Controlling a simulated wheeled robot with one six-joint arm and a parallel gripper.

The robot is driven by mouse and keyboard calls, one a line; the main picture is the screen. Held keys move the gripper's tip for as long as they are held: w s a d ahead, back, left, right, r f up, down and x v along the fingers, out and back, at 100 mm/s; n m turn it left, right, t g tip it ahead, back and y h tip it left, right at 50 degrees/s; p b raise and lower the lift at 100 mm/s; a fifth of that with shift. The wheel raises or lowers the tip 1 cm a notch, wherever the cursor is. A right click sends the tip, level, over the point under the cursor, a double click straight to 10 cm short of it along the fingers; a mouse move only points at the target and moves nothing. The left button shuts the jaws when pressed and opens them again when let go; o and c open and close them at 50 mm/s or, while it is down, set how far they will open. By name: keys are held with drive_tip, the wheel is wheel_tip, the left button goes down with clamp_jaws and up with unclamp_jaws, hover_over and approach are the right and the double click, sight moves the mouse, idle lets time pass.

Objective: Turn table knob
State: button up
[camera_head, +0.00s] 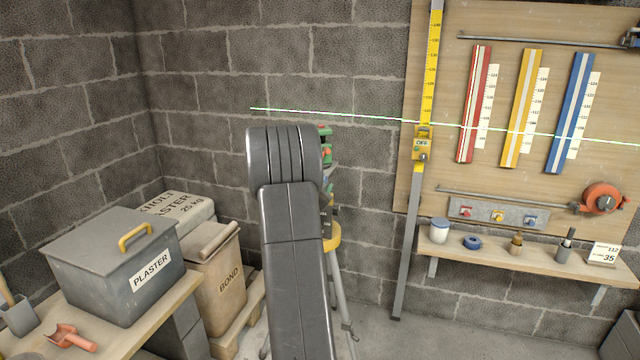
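My dark grey arm stands upright in the middle of the picture. Behind it is a tripod (336,290) with grey legs and a yellow head (333,238). A device (326,150) with green and red parts sits above that head, and only its right edge shows past my arm. I cannot make out a table knob; most of the device is hidden. My gripper is not visible, so I cannot tell its place or state.
A thin bright green line crosses the block wall and the wooden board (508,60). A yellow-topped staff (415,190) leans there. A shelf (540,262) holds small items. At left are a plaster box (95,290), a scoop (70,338) and bags (215,270). Floor right of the tripod is clear.

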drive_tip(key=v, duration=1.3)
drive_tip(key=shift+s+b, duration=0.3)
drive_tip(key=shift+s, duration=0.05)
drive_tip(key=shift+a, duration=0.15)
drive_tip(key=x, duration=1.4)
drive_tip(key=shift+p, duration=0.35)
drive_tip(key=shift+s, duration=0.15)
